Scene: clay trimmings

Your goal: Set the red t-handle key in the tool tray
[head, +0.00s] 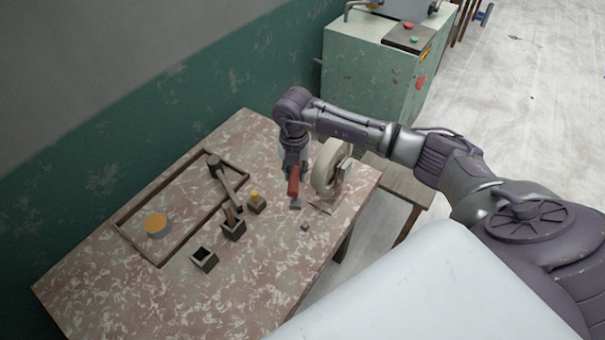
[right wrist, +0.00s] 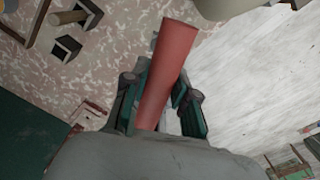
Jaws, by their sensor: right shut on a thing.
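My right gripper (head: 292,167) is shut on the red t-handle key (head: 293,183) and holds it over the table, just left of a cream wheel. In the right wrist view the key's red handle (right wrist: 168,70) sticks out from between the fingers. A small grey piece shows at its lower end in the head view; the rest of its shape is hidden. The tool tray (head: 160,187) is a shallow wooden frame on the table, left of the gripper and apart from it. A mallet (head: 226,184) and an orange-topped can (head: 157,226) are in it. My left gripper is not in view.
The cream wheel (head: 327,166) on its stand is close to the gripper. Between gripper and tray stand a yellow-topped block (head: 256,205) and a dark holder (head: 233,232) with a stick. An empty dark box (head: 204,261) is nearer. The tray's middle has bare room.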

